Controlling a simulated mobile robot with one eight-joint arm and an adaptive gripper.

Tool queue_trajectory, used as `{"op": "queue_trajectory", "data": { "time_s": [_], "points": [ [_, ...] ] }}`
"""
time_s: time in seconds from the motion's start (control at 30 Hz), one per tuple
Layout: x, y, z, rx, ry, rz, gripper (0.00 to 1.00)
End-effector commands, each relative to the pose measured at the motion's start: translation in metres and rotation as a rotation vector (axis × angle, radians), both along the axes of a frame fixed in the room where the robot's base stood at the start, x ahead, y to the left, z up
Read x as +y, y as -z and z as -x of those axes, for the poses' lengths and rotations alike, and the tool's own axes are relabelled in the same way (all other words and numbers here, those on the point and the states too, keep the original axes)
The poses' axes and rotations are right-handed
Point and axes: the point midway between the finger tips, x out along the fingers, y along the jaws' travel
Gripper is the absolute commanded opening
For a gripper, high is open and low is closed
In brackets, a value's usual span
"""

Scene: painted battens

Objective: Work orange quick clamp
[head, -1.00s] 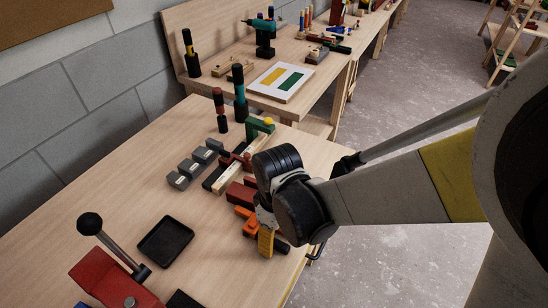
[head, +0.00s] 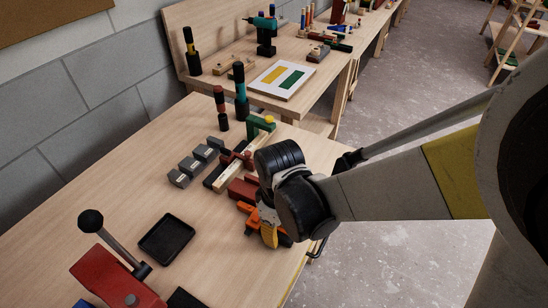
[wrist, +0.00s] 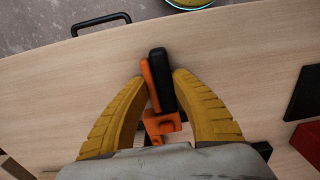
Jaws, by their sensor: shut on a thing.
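The orange quick clamp (wrist: 163,123) is between the two yellow fingers of my gripper (wrist: 160,77) in the wrist view. Its orange lever and black handle lie side by side, close together, pointing toward the table's edge. My gripper is shut on these handles. In the head view, orange parts of the clamp (head: 246,208) show beside my gripper (head: 269,236), near the bench's right edge. My wrist and fingers hide much of the clamp there, including its jaw end.
A black tray (head: 167,238) lies to the left, with a red lever press (head: 112,278) in front of it. Grey blocks (head: 195,163), a pale batten (head: 237,174) and a green clamp stand (head: 260,127) are behind. Bare wood surrounds the tray.

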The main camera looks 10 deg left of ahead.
Motion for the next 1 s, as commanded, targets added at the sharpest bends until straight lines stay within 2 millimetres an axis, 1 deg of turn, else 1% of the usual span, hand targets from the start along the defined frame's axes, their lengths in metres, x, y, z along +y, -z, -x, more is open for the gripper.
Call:
{"op": "queue_trajectory", "data": {
  "time_s": [0.07,0.1,0.2,0.6,1.0],
  "points": [
    [-0.0002,0.0001,-0.0002,-0.001,0.001,0.0,0.0],
    [-0.0002,0.0001,-0.0002,-0.001,0.001,0.0,0.33],
    [-0.0003,0.0002,-0.0005,-0.001,0.001,0.0,0.61],
    [-0.0034,0.0003,-0.0087,0.0,0.0,0.0,0.61],
    [-0.0035,0.0001,-0.0086,-0.001,0.0,0.0,0.61]
  ]
}}
